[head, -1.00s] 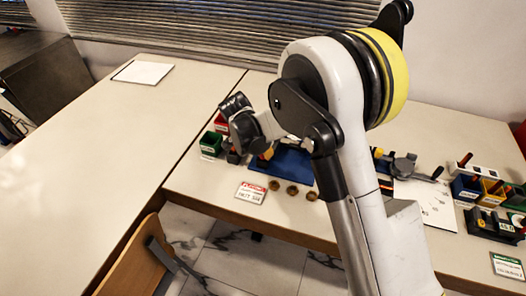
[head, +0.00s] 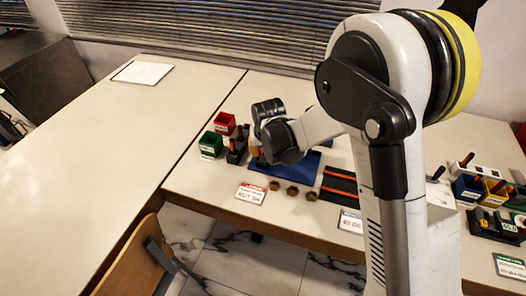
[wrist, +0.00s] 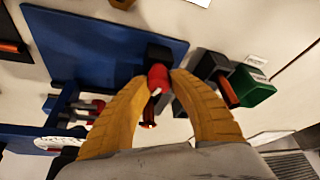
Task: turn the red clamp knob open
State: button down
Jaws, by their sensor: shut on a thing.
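The red clamp knob (wrist: 158,77) shows in the wrist view against a black block (wrist: 158,54) at the edge of a blue plate (wrist: 105,45). My gripper (wrist: 157,76) has its two yellow fingers on either side of the knob, shut on it. A small white mark shows at the knob's near end. In the head view the blue plate (head: 300,165) lies on the right-hand table; my dark wrist hides the knob and most of the gripper there.
A green bin (head: 211,143) and a red bin (head: 225,123) stand left of the plate. Several brown round pieces (head: 292,191) and a white label card (head: 250,193) lie in front. A black rack with orange strips (head: 338,184) is to the right. The left table (head: 90,160) is mostly clear.

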jog(key=shift+n+g+y, duration=0.3)
jog(key=shift+n+y, duration=0.3)
jog(key=shift+n, duration=1)
jog(key=c, duration=1.4)
grip_release()
jog(key=v, duration=1.2)
